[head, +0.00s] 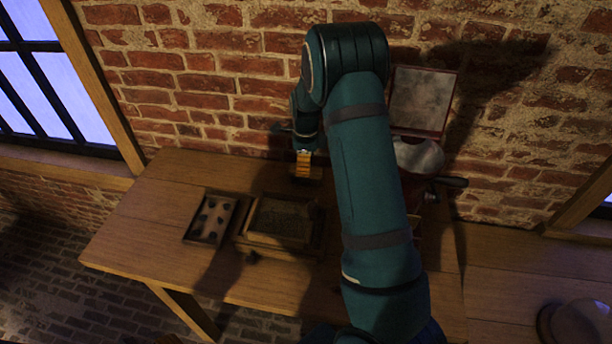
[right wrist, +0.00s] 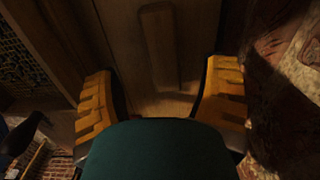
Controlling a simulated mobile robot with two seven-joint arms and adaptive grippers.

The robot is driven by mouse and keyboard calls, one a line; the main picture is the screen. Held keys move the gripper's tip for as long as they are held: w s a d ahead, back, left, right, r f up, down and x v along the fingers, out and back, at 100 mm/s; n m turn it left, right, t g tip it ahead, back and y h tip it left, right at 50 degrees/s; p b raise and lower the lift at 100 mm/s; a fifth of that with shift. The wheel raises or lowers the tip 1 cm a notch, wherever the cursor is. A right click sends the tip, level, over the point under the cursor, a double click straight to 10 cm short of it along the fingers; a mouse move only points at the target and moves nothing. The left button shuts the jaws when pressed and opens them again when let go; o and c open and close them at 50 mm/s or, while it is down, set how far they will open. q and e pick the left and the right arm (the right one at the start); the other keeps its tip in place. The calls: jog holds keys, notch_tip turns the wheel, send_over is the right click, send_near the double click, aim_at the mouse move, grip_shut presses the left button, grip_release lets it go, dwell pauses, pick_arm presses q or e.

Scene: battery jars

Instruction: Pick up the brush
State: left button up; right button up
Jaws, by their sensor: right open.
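My right gripper (head: 303,165) reaches down over the back of the wooden table. In the right wrist view its two yellow fingers (right wrist: 164,78) are spread wide apart with nothing held between them. A long, narrow wooden piece (right wrist: 162,48), which looks like the brush, lies on the table ahead of the fingertips, between their lines. It is dim, and its bristles cannot be made out. In the head view I cannot pick out the brush beneath the gripper. My left gripper is not in view.
The wooden table (head: 140,228) stands against a brick wall (head: 225,55). A shallow tray with dark pieces (head: 211,218) and a wooden box with a dark inside (head: 283,222) are in front of my gripper. An object with a raised square lid (head: 422,100) is partly hidden behind my arm.

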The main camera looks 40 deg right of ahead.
jog(key=shift+w+d+f, duration=0.1)
jog(key=shift+f, duration=1.4)
jog(key=shift+w+d+f, duration=0.1)
jog(key=shift+f, duration=1.35)
jog(key=shift+s, duration=0.1)
jog(key=shift+r, duration=0.1)
jog(key=shift+c, duration=0.2)
grip_shut()
